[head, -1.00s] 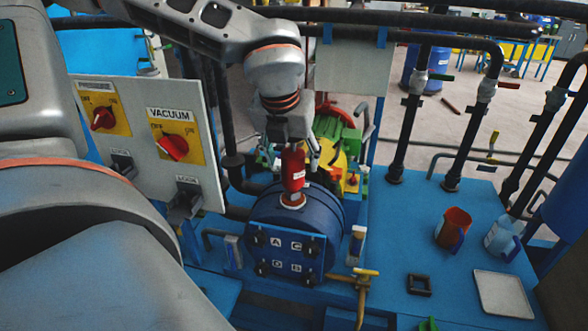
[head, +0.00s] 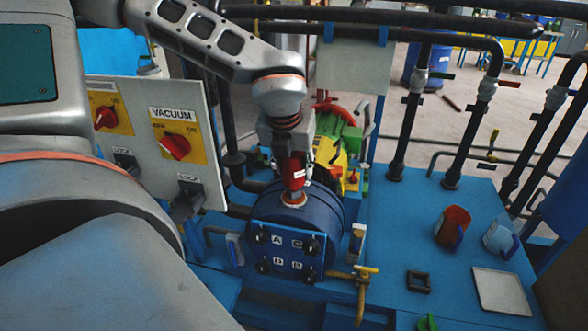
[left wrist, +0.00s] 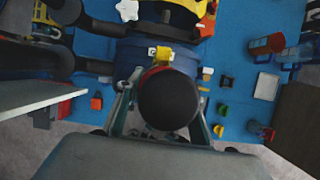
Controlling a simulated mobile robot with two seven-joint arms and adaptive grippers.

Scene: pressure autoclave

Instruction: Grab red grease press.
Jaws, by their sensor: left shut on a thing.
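The red grease press (head: 293,172) stands upright on the round opening on top of the blue autoclave drum (head: 322,208). My left gripper (head: 292,163) comes down from above and is shut on the press, and its body hides the upper part. In the left wrist view the press shows end-on as a dark round end (left wrist: 168,99) with a little red at its rim, between the two fingers of my left gripper (left wrist: 160,108). My right gripper is not in view.
A panel with PRESSURE and VACUUM switches (head: 174,114) stands left of the gripper. A green and yellow motor (head: 335,135) is behind the drum. A red cup (head: 453,226), a clear jug (head: 500,238) and a white tray (head: 500,291) are on the right. Black pipes rise behind.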

